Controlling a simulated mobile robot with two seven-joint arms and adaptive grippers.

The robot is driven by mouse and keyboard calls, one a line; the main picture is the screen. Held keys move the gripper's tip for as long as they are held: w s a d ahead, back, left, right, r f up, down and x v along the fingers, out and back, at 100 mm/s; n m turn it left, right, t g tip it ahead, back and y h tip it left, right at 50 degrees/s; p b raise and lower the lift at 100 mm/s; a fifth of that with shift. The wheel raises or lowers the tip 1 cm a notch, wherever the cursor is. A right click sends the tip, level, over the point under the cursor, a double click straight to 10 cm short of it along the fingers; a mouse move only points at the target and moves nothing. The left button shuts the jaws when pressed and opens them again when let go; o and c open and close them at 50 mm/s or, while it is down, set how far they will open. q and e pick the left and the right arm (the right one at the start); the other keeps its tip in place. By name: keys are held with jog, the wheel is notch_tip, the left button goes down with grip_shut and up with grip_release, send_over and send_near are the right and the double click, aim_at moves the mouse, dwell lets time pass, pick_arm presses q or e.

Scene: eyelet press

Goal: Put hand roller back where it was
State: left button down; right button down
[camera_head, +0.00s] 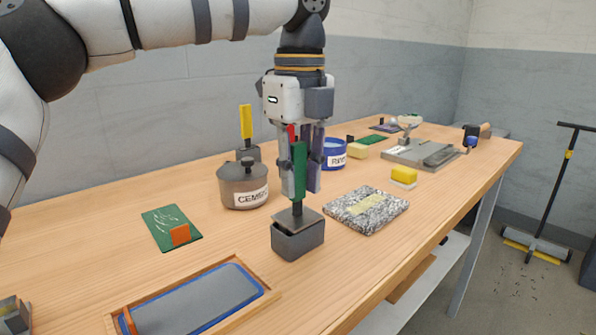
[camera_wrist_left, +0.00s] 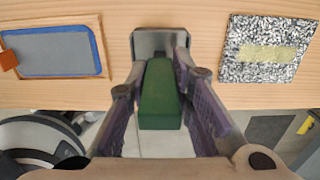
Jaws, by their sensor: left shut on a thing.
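My left gripper (camera_head: 303,190) points down and is shut on the upright green handle (camera_head: 299,165) of a tool; the handle also shows between the fingers in the left wrist view (camera_wrist_left: 160,95). Below the handle, a dark stem meets a flat grey plate (camera_head: 297,218), slightly tilted, at the mouth of a grey block-shaped holder (camera_head: 298,242). I cannot tell whether the plate rests on the holder or hovers just above it. No roller is clearly visible on this tool. A dark item with a wooden handle (camera_head: 476,133) lies at the bench's far end; its kind is unclear.
A blue-grey pad in a wooden frame (camera_head: 205,298) lies front left. A cement pot (camera_head: 243,185) and a yellow-handled tool (camera_head: 246,122) stand behind the holder. A speckled slab (camera_head: 366,210) lies right of it. The bench's front edge is close.

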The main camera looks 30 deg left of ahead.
pick_arm(q)
jog(key=shift+f, duration=0.15)
pick_arm(e)
jog(key=shift+w+r, duration=0.15)
pick_arm(q)
jog(key=c, duration=1.4)
grip_release()
jog(key=shift+f, duration=0.1)
jog(key=shift+w+r, duration=0.1)
jog(key=shift+r, duration=0.1)
notch_tip(320, 180, up, 13)
jog(key=shift+d+f+p, duration=0.1)
jog(key=shift+f+p, duration=0.1)
jog(key=shift+p, duration=0.7)
pick_arm(e)
jog(key=shift+w+r+t, duration=0.4)
jog(key=shift+w+r, duration=0.5)
jog(key=shift+r, duration=0.1)
